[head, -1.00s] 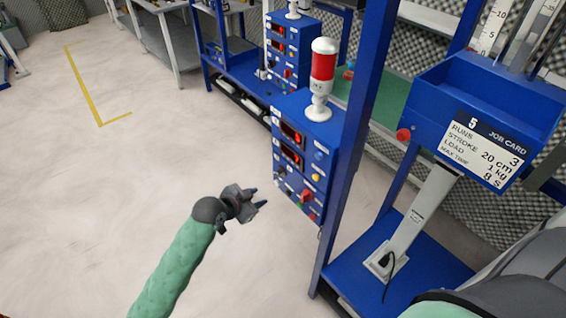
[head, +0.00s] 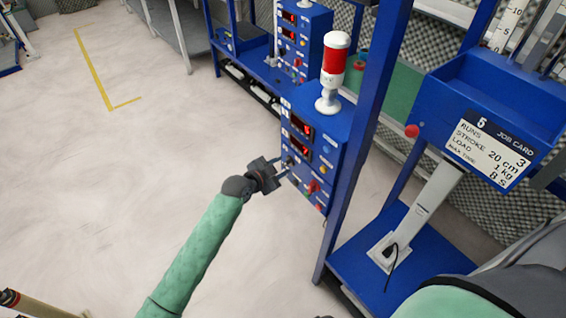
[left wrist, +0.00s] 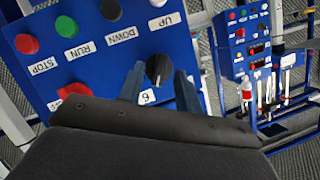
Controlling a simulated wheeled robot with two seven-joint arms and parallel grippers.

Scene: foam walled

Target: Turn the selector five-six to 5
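The selector is a black round knob (left wrist: 158,66) with a white pointer mark on a blue control panel, seen in the left wrist view. A white label with a 6 (left wrist: 146,96) sits beside it; no label with a 5 can be made out. My left gripper (left wrist: 160,78) is open, with one finger on each side of the knob. I cannot tell whether the fingers touch it. In the head view my left gripper (head: 284,168) is at the front of the blue control box (head: 322,128) and hides part of it. My right gripper is out of view.
In the left wrist view, a red STOP button (left wrist: 27,43), a green RUN button (left wrist: 67,26) and a red knob (left wrist: 75,91) are nearby. A red and white beacon (head: 334,70) stands on the box. A blue post (head: 368,130) rises to its right. Open floor lies left.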

